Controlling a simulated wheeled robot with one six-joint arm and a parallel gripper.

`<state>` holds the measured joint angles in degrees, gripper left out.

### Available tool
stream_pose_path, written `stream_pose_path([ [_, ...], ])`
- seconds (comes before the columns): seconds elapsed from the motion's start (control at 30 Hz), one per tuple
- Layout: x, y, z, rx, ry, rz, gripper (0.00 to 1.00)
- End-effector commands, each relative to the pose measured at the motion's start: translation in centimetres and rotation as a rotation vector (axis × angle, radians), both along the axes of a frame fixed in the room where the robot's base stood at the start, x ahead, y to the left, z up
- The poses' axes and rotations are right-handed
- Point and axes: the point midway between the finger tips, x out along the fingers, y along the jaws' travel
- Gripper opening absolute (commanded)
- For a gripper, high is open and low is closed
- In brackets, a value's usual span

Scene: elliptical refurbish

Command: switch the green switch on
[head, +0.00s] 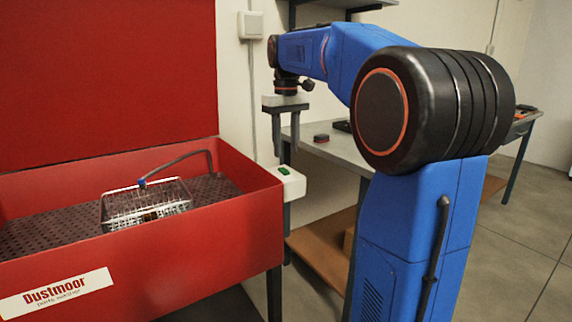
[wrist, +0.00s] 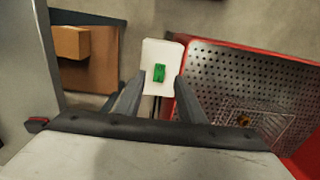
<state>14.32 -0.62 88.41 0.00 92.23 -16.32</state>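The green switch (head: 284,171) sits on top of a white box (head: 291,184) fixed at the right end of the red parts washer. In the wrist view the green switch (wrist: 159,73) shows on the white box (wrist: 152,87), ahead of and between the fingertips. My gripper (head: 286,150) points down above the white box, with its fingers apart and nothing between them. The wrist view also shows my gripper (wrist: 160,84) open. The fingertips look apart from the switch; the exact gap is hard to tell.
The red washer (head: 262,200) has a raised lid (head: 105,75) and holds a wire basket (head: 118,207) and a bent spout (head: 180,160). A grey workbench (head: 340,150) stands to the right, with a cardboard box (wrist: 72,42) below it.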

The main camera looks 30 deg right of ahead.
Motion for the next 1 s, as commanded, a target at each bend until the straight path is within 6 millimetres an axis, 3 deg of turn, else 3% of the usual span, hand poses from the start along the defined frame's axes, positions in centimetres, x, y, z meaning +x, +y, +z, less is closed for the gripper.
stream_pose_path([
  [0.1, -0.1, 0.0, -2.1, 0.000, 0.001, 0.000, 0.36],
  [0.33, 0.0, 0.0, -4.9, 0.000, 0.001, 0.000, 0.36],
  [0.77, 0.0, 0.0, -5.9, 0.000, -0.001, 0.000, 0.36],
  [0.8, 0.0, 0.0, -5.9, 0.000, -0.001, 0.000, 0.34],
  [0.93, 0.0, 0.0, -5.9, 0.000, -0.001, 0.000, 0.02],
  [1.0, 0.0, 0.0, -5.9, 0.000, -0.001, 0.000, 0.00],
])
